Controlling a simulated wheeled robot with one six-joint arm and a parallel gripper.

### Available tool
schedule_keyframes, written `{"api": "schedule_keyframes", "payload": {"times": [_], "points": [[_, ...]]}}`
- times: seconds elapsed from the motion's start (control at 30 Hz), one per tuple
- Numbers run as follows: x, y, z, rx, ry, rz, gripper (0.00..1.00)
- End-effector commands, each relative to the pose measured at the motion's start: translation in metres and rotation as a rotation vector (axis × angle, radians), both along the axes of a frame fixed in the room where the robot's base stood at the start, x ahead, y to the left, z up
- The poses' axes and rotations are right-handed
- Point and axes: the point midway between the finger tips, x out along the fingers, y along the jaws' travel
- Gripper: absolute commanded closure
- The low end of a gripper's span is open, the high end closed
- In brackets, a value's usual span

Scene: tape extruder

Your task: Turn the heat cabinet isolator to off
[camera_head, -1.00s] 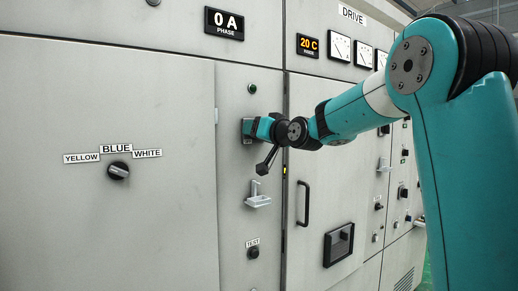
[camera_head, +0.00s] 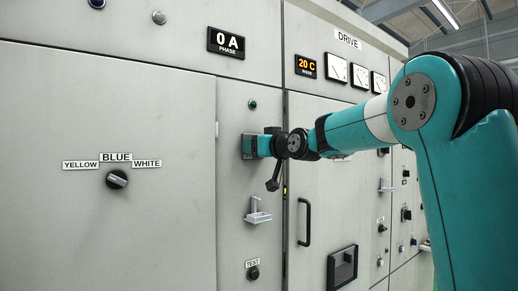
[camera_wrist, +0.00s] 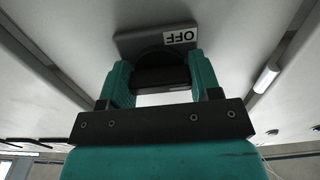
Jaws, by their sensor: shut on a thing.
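The heat cabinet isolator is a dark grey plate (camera_wrist: 152,40) with a black handle (camera_wrist: 160,78) and a white OFF label (camera_wrist: 180,37), which reads upside down in the wrist view. My gripper (camera_wrist: 158,84) has its two teal fingers on either side of the handle and is shut on it. In the head view my gripper (camera_head: 258,146) is up against the narrow cabinet panel. The isolator (camera_head: 248,146) is mostly hidden behind it there, and the handle's angle cannot be read.
A pale bracket-like fitting (camera_head: 258,212) sticks out below my gripper. A TEST knob (camera_head: 253,273) is lower down. A black door handle (camera_head: 304,222) stands to the right, and a selector knob (camera_head: 117,179) is at left. A green lamp (camera_head: 252,104) is above.

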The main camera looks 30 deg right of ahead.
Motion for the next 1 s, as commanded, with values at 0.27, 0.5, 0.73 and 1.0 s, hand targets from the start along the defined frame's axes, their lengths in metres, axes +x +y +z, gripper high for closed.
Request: {"api": "schedule_keyframes", "payload": {"times": [0.27,0.5,0.73,1.0], "points": [[0.0,0.0,-0.001,-0.001,0.003,-0.001,0.17],[0.0,0.0,-0.001,0.0,0.001,0.0,0.17],[-0.026,-0.002,-0.002,-0.001,-0.002,-0.003,0.17],[-0.094,-0.005,-0.003,-0.003,-0.002,-0.007,0.17]]}}
